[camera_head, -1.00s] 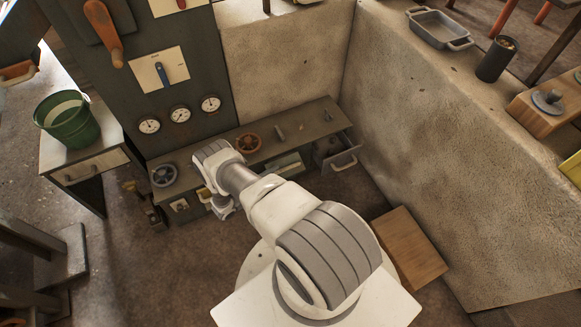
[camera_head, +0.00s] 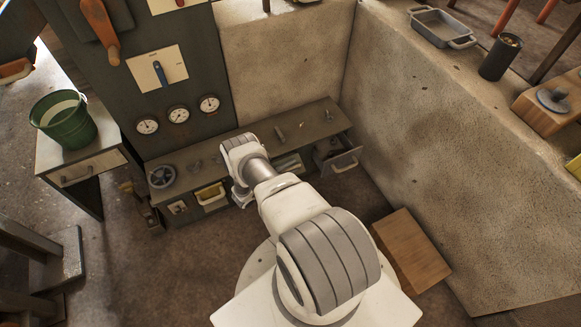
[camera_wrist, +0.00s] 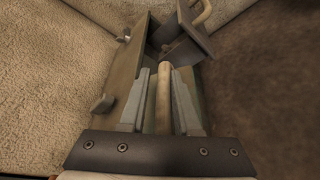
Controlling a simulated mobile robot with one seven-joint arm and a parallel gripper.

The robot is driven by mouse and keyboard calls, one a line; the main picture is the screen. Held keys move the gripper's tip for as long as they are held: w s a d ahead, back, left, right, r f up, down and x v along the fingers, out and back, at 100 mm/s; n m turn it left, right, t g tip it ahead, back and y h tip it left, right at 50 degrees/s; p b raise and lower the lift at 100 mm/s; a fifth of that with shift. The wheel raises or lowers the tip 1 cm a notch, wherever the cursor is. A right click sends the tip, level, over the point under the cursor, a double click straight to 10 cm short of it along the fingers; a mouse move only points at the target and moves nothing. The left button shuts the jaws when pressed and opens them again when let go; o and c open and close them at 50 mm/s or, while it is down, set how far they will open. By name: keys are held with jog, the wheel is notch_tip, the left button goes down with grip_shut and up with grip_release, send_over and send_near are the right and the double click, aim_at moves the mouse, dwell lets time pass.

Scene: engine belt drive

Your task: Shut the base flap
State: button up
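The grey base unit (camera_head: 205,170) runs low along the wall in the head view. A pale greenish panel (camera_head: 289,163), which looks like the base flap, shows on its front right of my wrist; its angle is hard to tell. In the wrist view, a greenish surface lies below my gripper (camera_wrist: 170,85). A tan bar (camera_wrist: 163,100), like a handle, runs between the two grey fingers. The fingers stand apart with a gap beside the bar, and I see no firm hold. My arm hides the gripper in the head view.
An open drawer (camera_head: 341,160) sticks out at the unit's right end; it also shows at the top of the wrist view (camera_wrist: 188,40). A yellow-fronted bin (camera_head: 210,195) sits left of my wrist. The concrete wall (camera_head: 440,140) bounds the right. A wooden box (camera_head: 410,250) stands on the floor.

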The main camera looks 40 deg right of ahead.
grip_shut()
jog(key=shift+w+r, duration=0.1)
jog(key=shift+w, duration=0.05)
